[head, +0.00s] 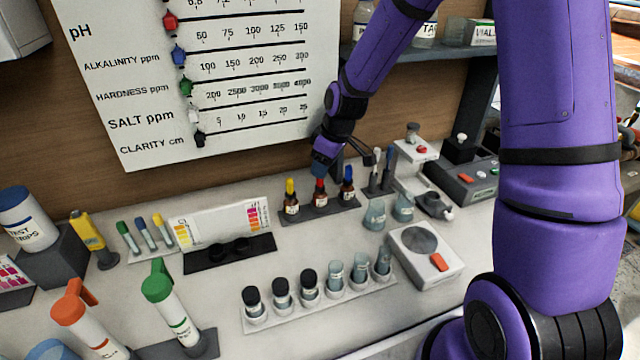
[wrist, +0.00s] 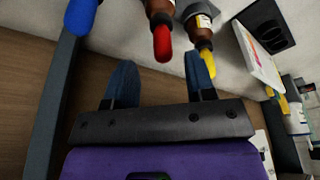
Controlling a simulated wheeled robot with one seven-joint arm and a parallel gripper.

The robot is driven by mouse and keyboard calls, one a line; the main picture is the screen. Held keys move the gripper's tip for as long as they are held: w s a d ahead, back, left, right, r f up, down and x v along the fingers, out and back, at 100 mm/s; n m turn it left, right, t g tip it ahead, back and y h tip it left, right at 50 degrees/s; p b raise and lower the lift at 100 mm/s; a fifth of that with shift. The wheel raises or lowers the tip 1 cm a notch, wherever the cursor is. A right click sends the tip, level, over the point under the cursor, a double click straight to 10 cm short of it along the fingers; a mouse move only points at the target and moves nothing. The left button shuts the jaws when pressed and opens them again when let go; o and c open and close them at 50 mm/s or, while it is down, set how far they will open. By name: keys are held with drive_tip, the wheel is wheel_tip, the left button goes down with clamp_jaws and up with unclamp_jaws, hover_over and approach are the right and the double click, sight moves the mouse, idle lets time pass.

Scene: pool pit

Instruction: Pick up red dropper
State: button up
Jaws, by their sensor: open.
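The red dropper (head: 320,198) is a brown bottle with a red bulb, standing upright in the middle of a small dark rack at the back of the counter. In the wrist view its red bulb (wrist: 162,42) lies ahead of the gap between my fingers. My gripper (head: 321,168) is open and close above the red bulb; its blue fingers (wrist: 160,72) are apart with nothing seen between them. The yellow dropper (head: 291,199) stands to the left and the blue dropper (head: 347,187) to the right. My gripper partly hides the red bulb in the head view.
The rack (head: 330,214) carries the three droppers. Grey stirrers (head: 381,170) and small beakers (head: 375,215) stand close to the right. A row of vials (head: 310,285) is in front. The wall chart (head: 210,80) is behind. Some counter is bare between rack and vials.

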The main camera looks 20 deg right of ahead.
sight(320, 186)
drive_tip(key=x, duration=0.4)
drive_tip(key=shift+s+a, duration=0.1)
drive_tip(key=shift+s, duration=0.05)
drive_tip(key=c, duration=0.6)
drive_tip(key=shift+c, duration=0.2)
drive_tip(key=shift+r, duration=0.15)
